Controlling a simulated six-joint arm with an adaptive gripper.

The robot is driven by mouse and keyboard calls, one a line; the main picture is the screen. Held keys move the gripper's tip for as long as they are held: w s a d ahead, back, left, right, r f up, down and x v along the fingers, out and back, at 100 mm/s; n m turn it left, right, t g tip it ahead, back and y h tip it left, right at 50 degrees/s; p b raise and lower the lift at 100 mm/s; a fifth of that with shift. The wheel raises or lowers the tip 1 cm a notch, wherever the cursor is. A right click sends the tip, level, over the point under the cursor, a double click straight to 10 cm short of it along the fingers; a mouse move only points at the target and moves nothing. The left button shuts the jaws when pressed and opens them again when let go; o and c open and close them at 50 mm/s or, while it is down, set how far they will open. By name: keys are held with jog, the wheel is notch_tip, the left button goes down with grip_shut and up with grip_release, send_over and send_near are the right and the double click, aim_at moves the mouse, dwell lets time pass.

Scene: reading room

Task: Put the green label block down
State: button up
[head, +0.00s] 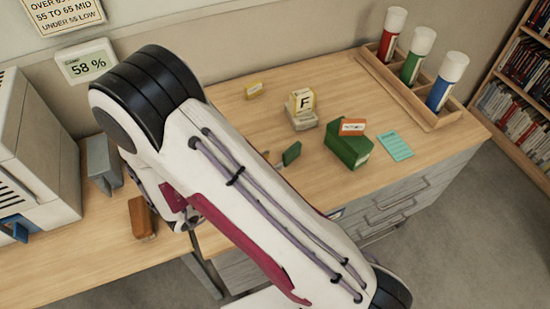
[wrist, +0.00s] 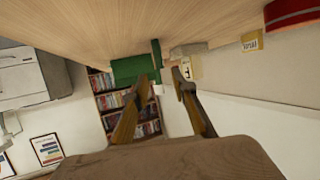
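The green label block (head: 291,153) is a small thin green slab at the middle of the desk, just left of the larger green box (head: 347,150). In the wrist view the block (wrist: 156,58) is seen nearly edge-on, its upper picture end against the tabletop. My gripper (wrist: 162,82) has its two brown fingers spread, with a clear gap between the tips. The block shows just beyond the tips, closer to the left finger; whether it touches that finger I cannot tell. In the head view my arm hides most of the gripper, and only small finger parts show beside the block.
An orange-and-white block (head: 352,126) sits on the green box. A brown block (head: 142,218) lies left.

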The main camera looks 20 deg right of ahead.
jog(key=shift+v, duration=2.05)
jog(key=w+a+r+n+t+y, duration=0.1)
jog(key=w+a+r+t+y, duration=0.15)
jog(key=w+a+y, duration=0.2)
jog(key=w+a+r+n+t+y, duration=0.1)
jog(key=w+a+r+t+y, duration=0.1)
jog(key=w+a+r+y, duration=0.3)
notch_tip(320, 180, up, 11)
jog(key=s+a+n+y, duration=0.1)
jog(key=a+n+y, duration=0.1)
jog(key=n+y, duration=0.35)
jog(key=s+d+r+n+g+y, duration=0.1)
jog(key=s+r+n, duration=0.1)
jog(key=s, duration=0.4)
jog(key=s+d+r+n+g, duration=0.1)
jog(key=s+d+r+n, duration=0.15)
jog(key=s, duration=0.25)
jog(key=s+d+g+h, duration=0.1)
jog(key=s+d, duration=0.4)
jog(key=s, duration=0.2)
jog(key=s+d+f+n+g+h, duration=0.1)
jog(key=s+d, duration=0.3)
jog(key=s, duration=0.4)
jog(key=shift+d+n+h, duration=0.3)
jog(key=shift+d+h, duration=0.1)
jog(key=shift+h, duration=0.1)
